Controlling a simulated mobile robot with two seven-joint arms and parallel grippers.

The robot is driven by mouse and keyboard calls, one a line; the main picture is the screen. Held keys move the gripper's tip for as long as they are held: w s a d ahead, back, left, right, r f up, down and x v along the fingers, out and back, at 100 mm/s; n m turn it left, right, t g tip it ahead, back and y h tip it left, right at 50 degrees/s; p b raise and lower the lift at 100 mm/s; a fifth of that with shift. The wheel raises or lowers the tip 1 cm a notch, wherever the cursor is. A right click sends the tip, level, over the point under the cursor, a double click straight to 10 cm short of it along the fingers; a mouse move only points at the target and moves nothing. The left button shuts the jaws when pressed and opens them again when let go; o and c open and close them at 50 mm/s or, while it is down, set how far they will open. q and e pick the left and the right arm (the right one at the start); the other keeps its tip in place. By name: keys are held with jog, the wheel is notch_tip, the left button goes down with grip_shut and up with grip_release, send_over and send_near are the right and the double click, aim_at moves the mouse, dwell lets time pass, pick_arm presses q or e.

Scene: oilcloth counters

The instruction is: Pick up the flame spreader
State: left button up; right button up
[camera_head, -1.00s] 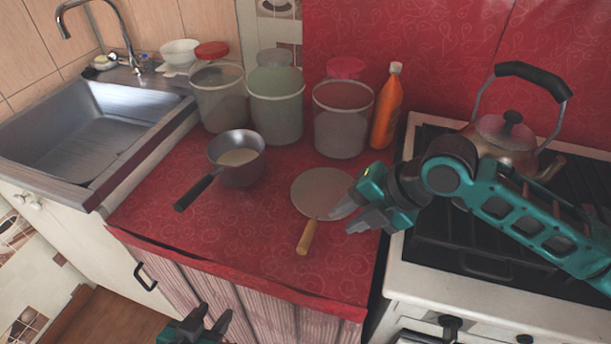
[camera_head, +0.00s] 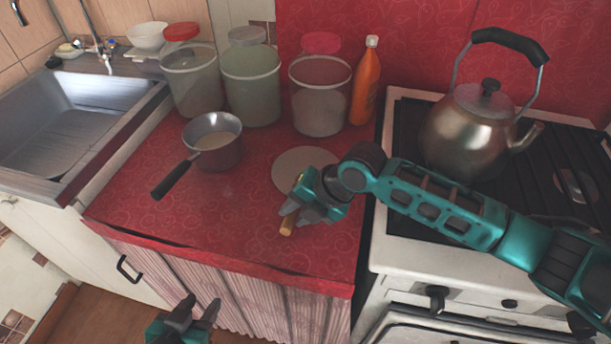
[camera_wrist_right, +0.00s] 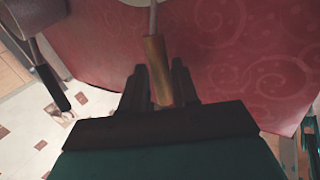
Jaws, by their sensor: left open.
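The flame spreader (camera_head: 292,168) is a flat round grey disc with a wooden handle, lying on the red counter. Its handle (camera_head: 288,222) points toward the counter's front edge and is partly hidden by my right gripper. My right gripper (camera_head: 304,209) is over the handle, its fingers apart on either side. In the right wrist view the wooden handle (camera_wrist_right: 157,68) shows between the two dark fingers (camera_wrist_right: 159,86); contact cannot be made out. My left gripper (camera_head: 194,309) is open and empty, low in front of the counter.
A saucepan (camera_head: 226,155) stands left of the disc, its dark handle toward the front left. Several lidded containers (camera_head: 320,100) and an orange bottle (camera_head: 366,85) stand behind. A kettle (camera_head: 465,130) sits on the stove at right; a sink (camera_head: 70,120) is at left.

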jog(key=shift+w+a+f, duration=0.15)
jog(key=shift+a+f, duration=0.1)
jog(key=shift+f, duration=0.2)
grip_shut()
jog(key=shift+r, duration=0.15)
